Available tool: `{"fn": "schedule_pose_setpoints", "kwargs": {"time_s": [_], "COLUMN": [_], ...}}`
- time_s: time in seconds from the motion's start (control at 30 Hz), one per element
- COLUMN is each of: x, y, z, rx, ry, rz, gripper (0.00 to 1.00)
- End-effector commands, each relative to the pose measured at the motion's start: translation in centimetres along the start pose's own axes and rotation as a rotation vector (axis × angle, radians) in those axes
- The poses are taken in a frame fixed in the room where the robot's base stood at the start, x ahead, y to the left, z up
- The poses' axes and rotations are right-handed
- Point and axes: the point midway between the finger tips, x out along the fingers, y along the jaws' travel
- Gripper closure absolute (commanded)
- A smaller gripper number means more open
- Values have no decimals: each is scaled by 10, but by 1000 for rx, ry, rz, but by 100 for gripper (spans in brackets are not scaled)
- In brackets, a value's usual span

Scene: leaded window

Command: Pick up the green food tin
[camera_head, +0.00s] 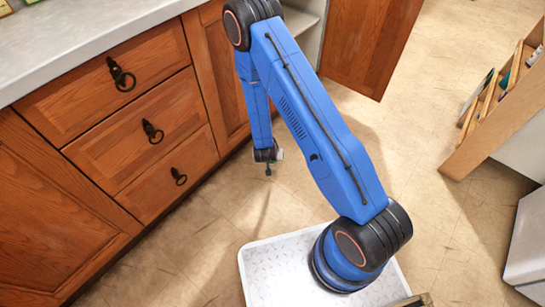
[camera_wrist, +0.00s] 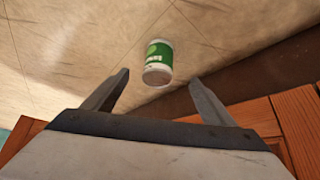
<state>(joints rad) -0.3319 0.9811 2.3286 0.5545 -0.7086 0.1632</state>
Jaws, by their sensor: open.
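The green food tin (camera_wrist: 158,62) has a green label with white bands and shows in the wrist view. It is on the tan tiled floor, near the dark base of the wooden cabinets. My gripper (camera_wrist: 158,82) is open, with one finger to each side of the tin in the picture. The tin appears beyond the fingertips, and nothing is between the fingers. In the head view my gripper (camera_head: 268,170) hangs low beside the cabinets. The tin cannot be made out there.
Wooden cabinets with drawers (camera_head: 140,130) and a grey countertop (camera_head: 90,40) stand at the left. A cabinet door (camera_head: 368,45) hangs open at the top. A wooden rack (camera_head: 495,115) stands at the right. The floor (camera_head: 430,150) between them is clear.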

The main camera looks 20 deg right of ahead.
Motion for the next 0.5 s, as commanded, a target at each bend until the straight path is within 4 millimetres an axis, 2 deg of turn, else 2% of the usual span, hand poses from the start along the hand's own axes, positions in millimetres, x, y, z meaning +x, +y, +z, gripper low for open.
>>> {"fn": "schedule_pose_setpoints", "kwargs": {"time_s": [0.5], "x": [83], "y": [1], "z": [0], "rx": [0], "ry": [-1], "rz": [1], "gripper": [22]}}
